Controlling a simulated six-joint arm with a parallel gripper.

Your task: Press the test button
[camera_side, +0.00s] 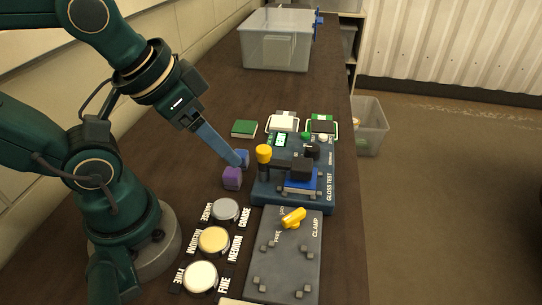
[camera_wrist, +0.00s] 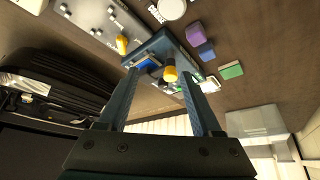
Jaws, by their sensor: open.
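The blue gloss test box (camera_side: 262,193) stands on the dark bench in the side view, with "GLOSS TEST" on its right edge. It carries a lit green screen (camera_side: 281,140), a small green button (camera_side: 306,135), a black knob (camera_side: 311,150) and a tall yellow-topped post (camera_side: 263,153). I cannot tell which control is the test button. A black block over a blue piece (camera_side: 300,185) sits on the box. My gripper (camera_side: 238,163) is left of the box, near the blue cube. In the wrist view, its open fingers (camera_wrist: 158,67) frame the yellow top (camera_wrist: 169,73), with nothing held.
A purple cube (camera_side: 232,179) and blue cube (camera_side: 242,157) stand left of the box, a green block (camera_side: 244,128) behind. The grey clamp plate (camera_side: 291,257) with its yellow handle (camera_side: 293,217) is in front. Three round pads line the left, including the grey one (camera_side: 226,209).

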